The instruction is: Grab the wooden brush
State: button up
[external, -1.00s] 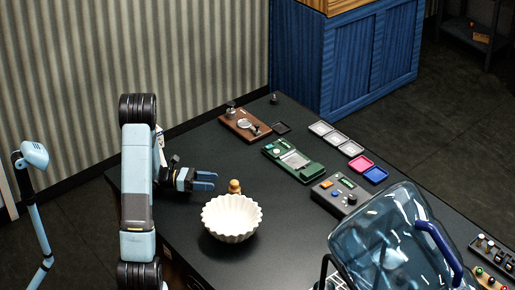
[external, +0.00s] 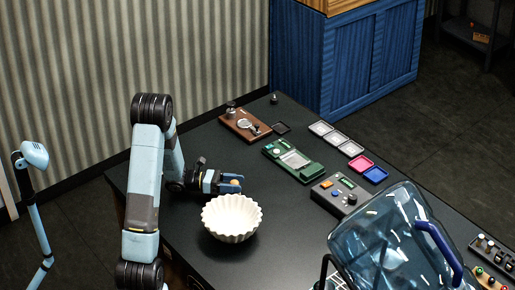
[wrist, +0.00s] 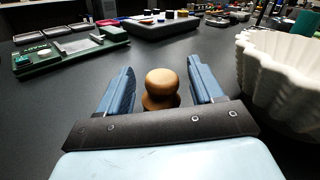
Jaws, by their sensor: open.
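The wooden brush shows as a round brown knob (wrist: 161,85) in the wrist view, standing on the dark table between my gripper's two blue fingers. Its lower part is hidden behind the gripper's dark front bar. In the external view only a bit of the brush (external: 235,183) shows between the fingers, just behind the white bowl. My gripper (wrist: 161,82) is open, low over the table, with a finger on each side of the knob and a visible gap to both. It also shows in the external view (external: 232,183).
A white fluted bowl (external: 231,219) stands close to the gripper, on the right in the wrist view (wrist: 285,75). A green device (external: 293,160), a grey control box (external: 340,196) and a large blue jug (external: 395,240) are farther right. The table's middle is clear.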

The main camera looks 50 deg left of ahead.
jog(key=shift+c, duration=0.4)
jog(key=c, duration=1)
